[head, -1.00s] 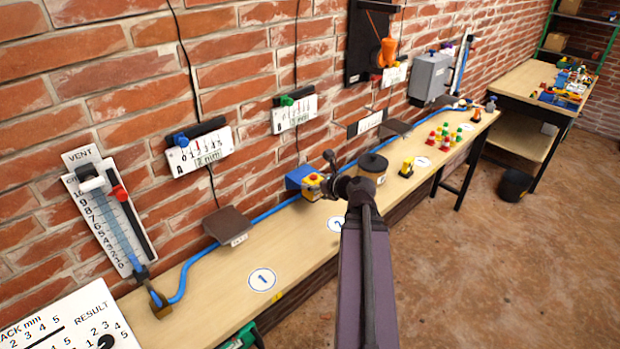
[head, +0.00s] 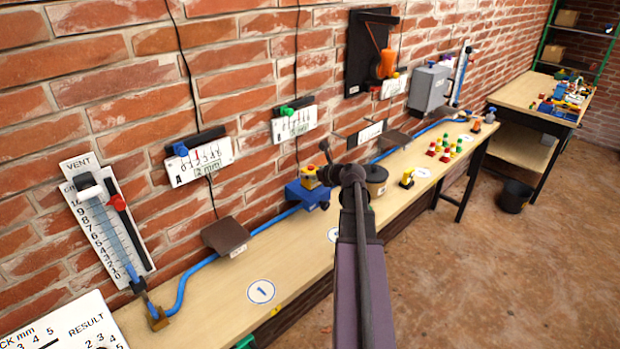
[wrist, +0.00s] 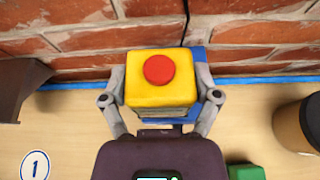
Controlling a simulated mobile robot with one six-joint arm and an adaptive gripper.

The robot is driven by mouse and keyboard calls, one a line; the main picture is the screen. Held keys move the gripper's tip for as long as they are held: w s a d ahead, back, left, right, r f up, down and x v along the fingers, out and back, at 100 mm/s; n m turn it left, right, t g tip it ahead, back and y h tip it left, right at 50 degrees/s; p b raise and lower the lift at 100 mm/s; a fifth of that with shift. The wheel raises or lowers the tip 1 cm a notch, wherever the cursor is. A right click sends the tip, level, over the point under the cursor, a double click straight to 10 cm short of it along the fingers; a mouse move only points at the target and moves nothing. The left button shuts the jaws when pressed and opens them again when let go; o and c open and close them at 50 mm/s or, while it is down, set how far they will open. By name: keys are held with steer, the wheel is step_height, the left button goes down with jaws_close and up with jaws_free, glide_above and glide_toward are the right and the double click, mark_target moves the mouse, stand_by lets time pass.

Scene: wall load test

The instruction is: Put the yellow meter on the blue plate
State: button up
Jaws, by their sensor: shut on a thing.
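The yellow meter (head: 309,173), a yellow box with a round red button on top, is between the two fingers of my gripper (wrist: 161,98). In the wrist view the meter (wrist: 144,92) is upright and the grey fingers are shut on its sides. The blue plate (head: 316,197) is against the wall at the back of the bench. In the head view the meter overlaps the plate's upper left part. In the wrist view the plate (wrist: 201,54) shows behind and to the right of the meter, partly hidden by it. I cannot tell whether they touch.
A dark-lidded canister (head: 376,182) stands right of the plate, and a small yellow object (head: 407,178) is farther right. A brown wall shelf (head: 225,235) is on the left. A blue hose (head: 265,226) runs along the wall. The bench around circle 1 (head: 261,291) is clear.

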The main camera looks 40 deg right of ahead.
steer(key=shift+w+d+f, duration=0.1)
steer(key=shift+w+d, duration=0.55)
steer(key=shift+w, duration=0.25)
steer(key=shift+w+d, duration=0.35)
steer(key=shift+w, duration=0.1)
steer(key=shift+w+f+b, duration=0.1)
steer(key=shift+f+b, duration=0.25)
steer(key=shift+b, duration=0.1)
steer(key=shift+f+b, duration=1.45)
steer(key=shift+f, duration=0.15)
steer(key=o, duration=1.1)
steer(key=shift+o, duration=0.2)
